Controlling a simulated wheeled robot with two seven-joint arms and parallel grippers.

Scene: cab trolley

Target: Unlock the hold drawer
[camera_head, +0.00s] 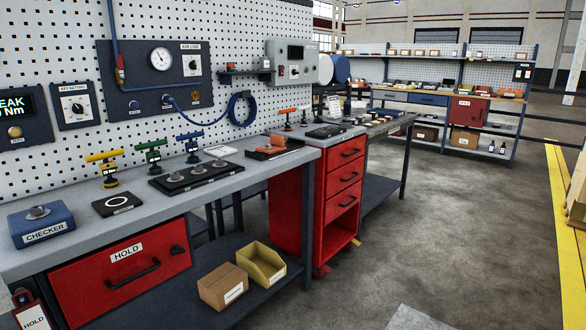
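The hold drawer (85,285) is a red drawer under the left end of the grey workbench (225,185). Its front carries a white HOLD label (126,252), a black bar handle (135,273) and a small dark lock or knob (177,250) at the upper right. The drawer looks shut; the lock's setting is too small to read. A red tag with a white HOLD label (33,318) hangs at the lower left corner, below a dark round piece, partly cut off by the frame. No key can be made out clearly. Neither of my grippers is in view.
On the bench stand a blue checker block (42,226), yellow, green and blue T-handled tools (104,168) and a black tray (192,180). A cardboard box (222,287) and a yellow bin (262,265) sit on the lower shelf. A red cabinet (335,200) stands right; floor beyond is clear.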

